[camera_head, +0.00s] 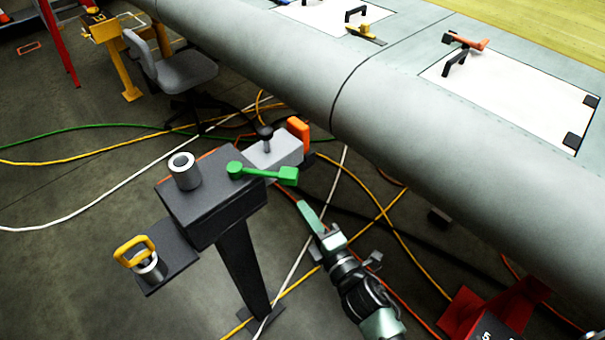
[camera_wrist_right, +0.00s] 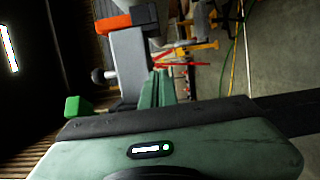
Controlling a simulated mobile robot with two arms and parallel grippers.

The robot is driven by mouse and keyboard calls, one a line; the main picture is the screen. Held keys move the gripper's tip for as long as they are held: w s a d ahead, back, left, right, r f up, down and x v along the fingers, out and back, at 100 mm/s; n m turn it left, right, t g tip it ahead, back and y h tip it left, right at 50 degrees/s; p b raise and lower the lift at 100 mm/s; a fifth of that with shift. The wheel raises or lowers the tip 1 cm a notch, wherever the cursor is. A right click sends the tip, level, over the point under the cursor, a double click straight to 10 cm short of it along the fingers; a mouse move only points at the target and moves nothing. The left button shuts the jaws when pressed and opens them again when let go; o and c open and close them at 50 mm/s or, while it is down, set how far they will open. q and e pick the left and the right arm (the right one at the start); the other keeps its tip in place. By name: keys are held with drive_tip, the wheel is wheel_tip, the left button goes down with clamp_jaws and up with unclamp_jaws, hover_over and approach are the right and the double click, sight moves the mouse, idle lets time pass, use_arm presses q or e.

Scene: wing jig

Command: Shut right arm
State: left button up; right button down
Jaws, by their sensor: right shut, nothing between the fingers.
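My right gripper (camera_head: 304,207) is shut and empty, just right of and below the end of the green lever (camera_head: 262,174). In the right wrist view its green fingers (camera_wrist_right: 158,90) lie together. The lever lies across the top of the dark stand (camera_head: 212,195), its block end pointing right. The lever's green block (camera_wrist_right: 77,106) shows left of the fingers in the right wrist view. A grey block (camera_head: 274,153) with an orange end (camera_head: 298,131) and a black knob (camera_head: 265,133) sits behind the lever. The gripper appears apart from the lever. My left gripper is out of view.
A metal ring (camera_head: 183,170) sits on the stand, and a yellow handle (camera_head: 135,251) on its lower shelf. The big grey wing (camera_head: 400,130) runs along the upper right. Cables cross the floor. A grey chair (camera_head: 180,73) stands behind.

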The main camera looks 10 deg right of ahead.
drive_tip(key=w+p, duration=0.2)
drive_tip(key=w, duration=0.8)
drive_tip(key=shift+d, duration=0.15)
drive_tip(key=w+d+b, duration=0.1)
drive_tip(key=w+d, duration=0.5)
drive_tip(key=d, duration=0.2)
drive_tip(key=shift+d+r, duration=0.15)
drive_tip(key=shift+d, duration=0.1)
drive_tip(key=shift+w+d, duration=0.1)
drive_tip(key=shift+b, duration=0.3)
